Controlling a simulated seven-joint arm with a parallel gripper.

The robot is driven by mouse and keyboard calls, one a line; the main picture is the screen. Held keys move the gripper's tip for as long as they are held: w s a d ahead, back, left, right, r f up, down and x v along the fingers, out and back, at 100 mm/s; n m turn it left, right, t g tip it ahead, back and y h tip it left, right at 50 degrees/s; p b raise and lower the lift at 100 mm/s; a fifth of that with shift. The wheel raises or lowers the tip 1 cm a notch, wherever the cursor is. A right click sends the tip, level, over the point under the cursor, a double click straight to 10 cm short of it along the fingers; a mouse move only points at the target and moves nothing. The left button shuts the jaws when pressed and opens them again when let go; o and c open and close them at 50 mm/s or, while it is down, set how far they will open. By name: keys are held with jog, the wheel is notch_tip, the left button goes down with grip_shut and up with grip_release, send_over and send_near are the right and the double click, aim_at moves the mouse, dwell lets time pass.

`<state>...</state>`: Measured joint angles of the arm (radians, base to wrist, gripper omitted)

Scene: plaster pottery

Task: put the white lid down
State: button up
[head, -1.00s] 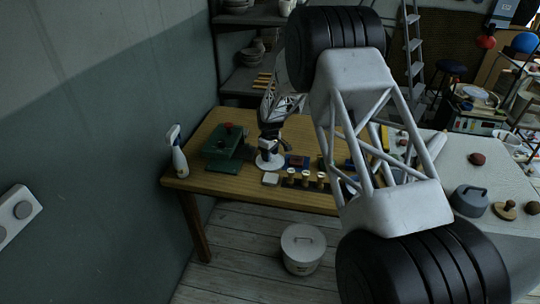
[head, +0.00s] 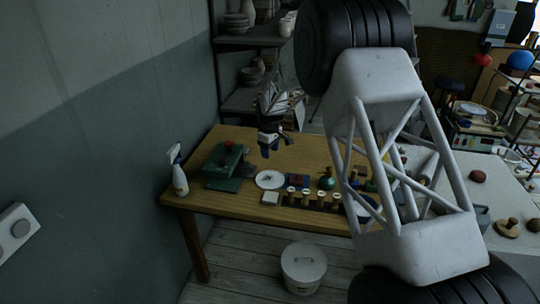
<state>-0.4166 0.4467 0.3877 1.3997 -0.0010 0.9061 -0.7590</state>
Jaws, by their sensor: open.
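The white lid (head: 270,179) is a flat, pale disc with a small dark mark near its middle. It lies on the wooden table (head: 225,200), between a green box-like device and a row of small pieces. My gripper (head: 266,154) is above and just behind the lid, pointing down. It is open and apart from the lid, with nothing seen between its fingers. My own large arm link hides the right part of the table.
A green device (head: 222,165) and a white spray bottle (head: 178,172) stand left of the lid. A small pale block (head: 270,198) and several upright stamps (head: 306,195) are in front. A lidded white bucket (head: 303,266) stands on the floor. Bare table lies at front left.

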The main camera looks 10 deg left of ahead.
jog(key=shift+r, duration=0.15)
dwell(0.8)
jog(key=s+d+r+m+t, duration=0.1)
jog(key=s+d+r+m, duration=0.6)
jog(key=s+d+r, duration=1.7)
jog(key=s+d+m, duration=0.3)
jog(key=s+d, duration=0.4)
jog(key=s, duration=0.9)
jog(key=s+d+m+t, duration=0.1)
jog(key=s+d+m, duration=0.2)
jog(key=s+d, duration=0.5)
jog(key=s, duration=0.9)
jog(key=shift+s+m+t, duration=0.25)
jog(key=shift+m+t, duration=0.05)
